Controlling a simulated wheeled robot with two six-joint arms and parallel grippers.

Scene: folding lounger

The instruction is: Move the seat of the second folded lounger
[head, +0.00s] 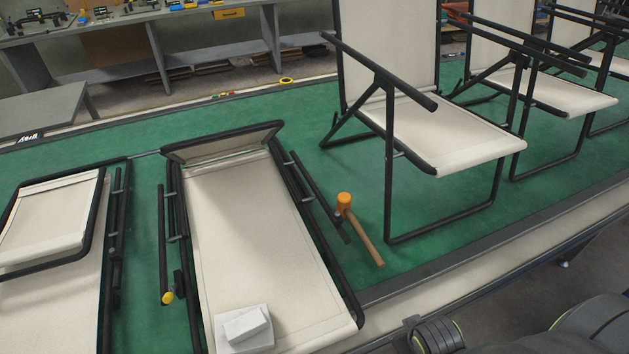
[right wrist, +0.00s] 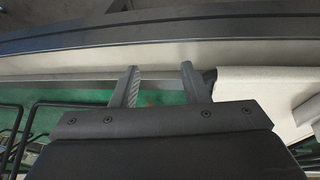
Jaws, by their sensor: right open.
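Two folded loungers with cream fabric and black frames lie on the green belt in the head view. One folded lounger (head: 245,220) is in the middle; its short seat panel (head: 222,147) is tilted up at its far end. The other folded lounger (head: 65,310) is at the left edge, with its framed seat panel (head: 48,220) lying over its far part. The pictures do not show which is the second. My right gripper (right wrist: 158,76) is open and empty in the right wrist view, over the belt's edge, with cream fabric (right wrist: 250,88) right of it. My left gripper is not in view.
A white block (head: 243,330) rests on the middle lounger's near end. An orange mallet (head: 345,203) lies on the belt right of it. Unfolded chairs (head: 440,130) stand farther right. A grey workbench (head: 140,15) runs along the back. Part of my arm shows at lower right.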

